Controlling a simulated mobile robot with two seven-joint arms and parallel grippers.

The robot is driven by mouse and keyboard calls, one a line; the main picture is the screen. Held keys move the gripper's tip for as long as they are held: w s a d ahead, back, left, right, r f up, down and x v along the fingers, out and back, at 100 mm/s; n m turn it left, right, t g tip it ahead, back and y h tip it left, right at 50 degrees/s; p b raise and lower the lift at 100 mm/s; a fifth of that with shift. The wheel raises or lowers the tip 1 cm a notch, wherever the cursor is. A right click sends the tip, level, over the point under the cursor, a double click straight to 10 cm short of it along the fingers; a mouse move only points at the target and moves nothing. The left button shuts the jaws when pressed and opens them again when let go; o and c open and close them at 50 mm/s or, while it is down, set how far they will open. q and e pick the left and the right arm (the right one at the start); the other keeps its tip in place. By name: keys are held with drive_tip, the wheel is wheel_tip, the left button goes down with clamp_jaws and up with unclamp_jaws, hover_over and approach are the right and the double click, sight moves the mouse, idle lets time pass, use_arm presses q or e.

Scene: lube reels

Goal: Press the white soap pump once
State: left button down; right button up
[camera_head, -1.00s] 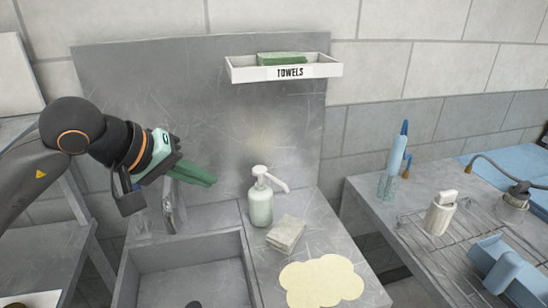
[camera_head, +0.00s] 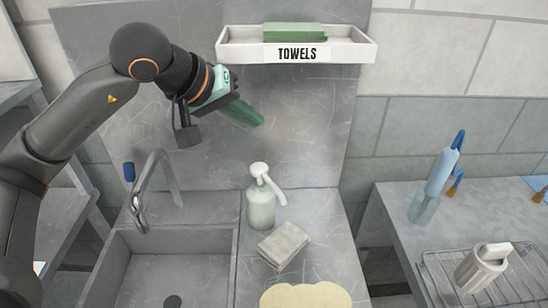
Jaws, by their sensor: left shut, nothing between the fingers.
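The soap pump is a pale green bottle (camera_head: 261,208) with a white pump head (camera_head: 259,170) whose spout points to the lower right. It stands upright on the grey counter, right of the sink. My left gripper (camera_head: 258,120) comes in from the upper left. Its green fingers are shut and empty, and in the picture they are above the pump head with a clear gap between them. The pump head is not touched. My right gripper is not in view.
A faucet (camera_head: 155,190) rises behind the sink (camera_head: 165,265), left of the bottle. A folded grey cloth (camera_head: 284,245) and a cream cloth (camera_head: 306,296) lie in front. A towel shelf (camera_head: 340,50) hangs above. A blue bottle (camera_head: 441,172) and a white container (camera_head: 482,267) are right.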

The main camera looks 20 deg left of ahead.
use_arm(q)
drive_tip(key=shift+w+d+r, duration=0.1)
drive_tip(key=shift+w, duration=0.2)
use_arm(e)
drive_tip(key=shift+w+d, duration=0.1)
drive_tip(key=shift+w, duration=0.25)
use_arm(q)
drive_tip(key=b, duration=0.6)
hover_over(255, 171)
wheel_tip(255, 171, down, 8)
drive_tip(key=shift+r, duration=0.1)
drive_tip(key=shift+f+b, duration=0.35)
drive_tip(key=shift+b, duration=0.05)
drive_tip(key=shift+f, duration=0.2)
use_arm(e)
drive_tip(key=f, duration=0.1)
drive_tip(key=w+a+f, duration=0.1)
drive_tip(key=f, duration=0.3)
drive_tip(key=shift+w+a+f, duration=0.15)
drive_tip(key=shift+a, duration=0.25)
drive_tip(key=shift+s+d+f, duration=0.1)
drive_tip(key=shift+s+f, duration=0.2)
